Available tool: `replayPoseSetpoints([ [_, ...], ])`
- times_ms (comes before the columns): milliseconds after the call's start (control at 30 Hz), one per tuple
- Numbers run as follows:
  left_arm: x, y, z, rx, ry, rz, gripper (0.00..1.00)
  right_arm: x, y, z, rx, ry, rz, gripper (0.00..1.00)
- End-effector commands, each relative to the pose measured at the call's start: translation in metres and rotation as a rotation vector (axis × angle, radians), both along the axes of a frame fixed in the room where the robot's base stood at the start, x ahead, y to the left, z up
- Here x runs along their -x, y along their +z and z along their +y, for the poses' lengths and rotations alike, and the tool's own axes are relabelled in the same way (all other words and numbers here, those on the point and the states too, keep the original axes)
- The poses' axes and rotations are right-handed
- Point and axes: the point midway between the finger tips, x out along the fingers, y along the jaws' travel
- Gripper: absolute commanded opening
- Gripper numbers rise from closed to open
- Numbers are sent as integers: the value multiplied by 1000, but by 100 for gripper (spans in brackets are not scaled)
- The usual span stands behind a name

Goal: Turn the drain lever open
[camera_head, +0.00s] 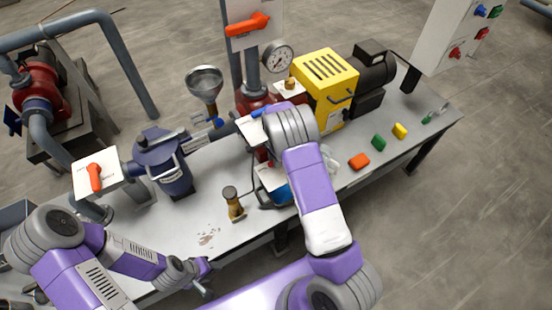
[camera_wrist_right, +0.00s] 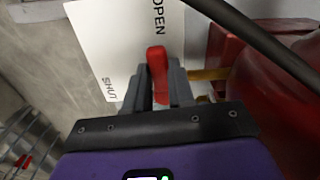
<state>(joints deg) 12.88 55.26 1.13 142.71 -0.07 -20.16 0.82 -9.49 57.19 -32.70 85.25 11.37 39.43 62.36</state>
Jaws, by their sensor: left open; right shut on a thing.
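The drain lever (camera_wrist_right: 157,62) is a red handle in the right wrist view, in front of a white plate (camera_wrist_right: 110,40) marked OPEN and SHUT. My right gripper (camera_wrist_right: 158,82) is shut on this lever, with a dark finger on each side of it. In the head view the lever is hidden by my right arm, near the red pump body. My left gripper (camera_head: 203,272) is open and empty above the front left of the bench.
Other orange levers sit on white plates at the left (camera_head: 95,178) and top (camera_head: 248,24). A dark hose (camera_wrist_right: 260,45) crosses near my right gripper.

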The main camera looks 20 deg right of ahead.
Motion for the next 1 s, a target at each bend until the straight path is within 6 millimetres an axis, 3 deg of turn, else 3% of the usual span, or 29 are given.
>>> replayPoseSetpoints([
  [300,0,3,0,0,0,0,43,-4,0,1,0,-101,1,0],
  [800,0,3,0,0,0,0,43,-4,0,1,-1,-117,-1,0],
  [833,0,3,0,0,0,0,43,-4,0,1,-1,-117,-1,28],
  [967,0,3,0,0,0,0,43,-4,0,1,-1,-116,-1,48],
  [1000,0,3,0,0,0,0,43,-4,0,1,-1,-116,0,49],
])
